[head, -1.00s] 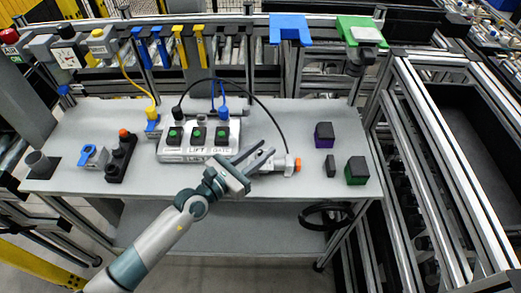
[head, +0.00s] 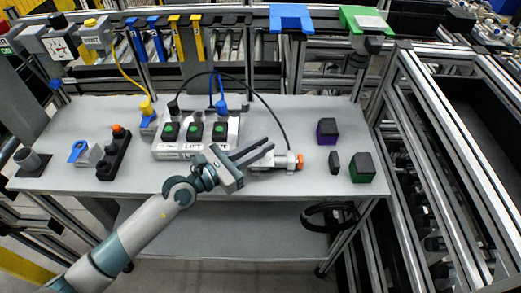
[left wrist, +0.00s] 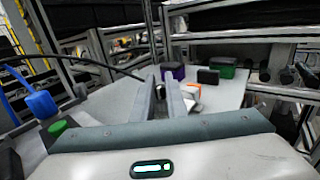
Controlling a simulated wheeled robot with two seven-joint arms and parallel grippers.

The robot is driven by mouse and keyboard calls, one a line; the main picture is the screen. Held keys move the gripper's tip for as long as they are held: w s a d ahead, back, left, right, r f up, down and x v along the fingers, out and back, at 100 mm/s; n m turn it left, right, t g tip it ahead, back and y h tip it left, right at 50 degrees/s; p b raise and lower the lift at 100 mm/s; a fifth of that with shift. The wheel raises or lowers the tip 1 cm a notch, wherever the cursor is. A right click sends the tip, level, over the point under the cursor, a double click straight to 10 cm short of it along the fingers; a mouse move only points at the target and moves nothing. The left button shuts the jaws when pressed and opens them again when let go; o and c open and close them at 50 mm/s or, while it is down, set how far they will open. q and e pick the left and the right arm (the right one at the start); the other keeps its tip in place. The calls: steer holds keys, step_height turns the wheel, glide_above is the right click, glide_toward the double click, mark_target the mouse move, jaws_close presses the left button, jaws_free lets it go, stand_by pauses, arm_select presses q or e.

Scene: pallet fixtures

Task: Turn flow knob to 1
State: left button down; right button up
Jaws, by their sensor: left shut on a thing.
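An orange knob (head: 299,161) sits at the right end of a pale grey fitting (head: 265,168) on the table; a black hose arches to it. I take it for the flow knob; no scale or number can be read. The knob also shows in the left wrist view (left wrist: 193,90), right of the fingers. My left gripper (head: 268,148) is left of and above the orange knob, pointing right, apart from it in the picture. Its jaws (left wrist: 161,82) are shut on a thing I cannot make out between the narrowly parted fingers. My right gripper is not in view.
A button box (head: 195,150) stands left of the fitting. Black-orange (head: 114,160) and blue-grey (head: 88,153) fixtures lie further left. A purple-black block (head: 327,132), a dark block (head: 334,162) and a green-black block (head: 362,168) stand right. The table's front middle is clear.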

arm_select(q)
steer(key=c, duration=1.8)
jaws_free()
steer(key=shift+o, duration=0.2)
steer(key=shift+s+a, duration=0.1)
